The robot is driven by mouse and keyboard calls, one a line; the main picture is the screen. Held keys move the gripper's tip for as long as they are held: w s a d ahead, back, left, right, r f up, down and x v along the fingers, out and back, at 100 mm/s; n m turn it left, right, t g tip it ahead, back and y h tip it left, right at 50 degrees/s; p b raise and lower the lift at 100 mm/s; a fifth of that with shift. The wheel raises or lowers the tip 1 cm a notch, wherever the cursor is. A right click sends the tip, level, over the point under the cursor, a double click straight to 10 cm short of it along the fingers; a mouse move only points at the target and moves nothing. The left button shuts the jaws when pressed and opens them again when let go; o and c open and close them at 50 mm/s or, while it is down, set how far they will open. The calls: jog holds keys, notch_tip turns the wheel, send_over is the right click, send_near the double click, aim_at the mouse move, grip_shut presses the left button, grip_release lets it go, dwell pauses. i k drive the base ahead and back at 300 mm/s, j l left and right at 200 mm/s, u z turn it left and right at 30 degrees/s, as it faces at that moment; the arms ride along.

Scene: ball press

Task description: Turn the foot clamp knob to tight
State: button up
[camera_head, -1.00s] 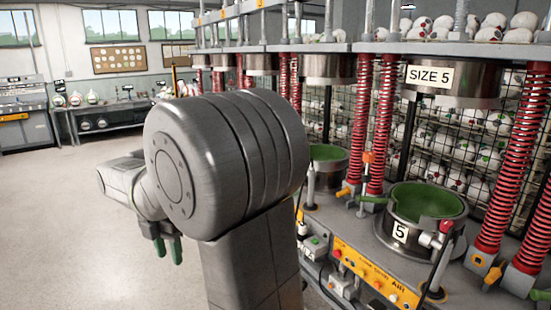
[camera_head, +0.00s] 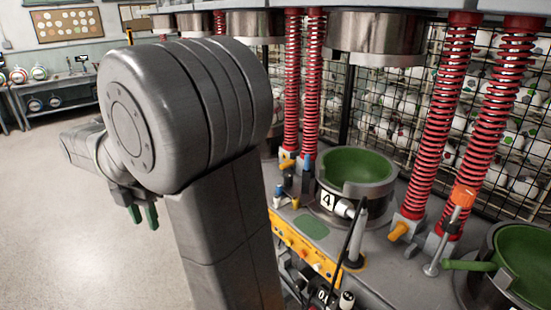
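Several orange knobs show at the press, and I cannot tell for sure which is the foot clamp knob. One orange knob (camera_head: 399,231) sticks out at the foot of a red spring column. Another orange knob (camera_head: 287,164) sits at the foot of the column further left. An orange-topped lever (camera_head: 464,195) stands at the right by a green handle. My gripper (camera_head: 143,216) hangs at the left over the floor, its two green fingers pointing down with a narrow gap between them. It is empty and well apart from the press. My arm hides part of the press.
The mould marked 4 (camera_head: 327,201) stands mid-press with a green lining. Another green-lined mould (camera_head: 527,258) is cut off at the right edge. A yellow control panel (camera_head: 303,250) runs along the press front, beside a dark lever. The floor (camera_head: 70,240) at the left is clear.

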aim_at(288, 177)
jog(key=i+j+z, duration=0.85)
jog(key=z, duration=1.05)
jog(key=j, duration=0.1)
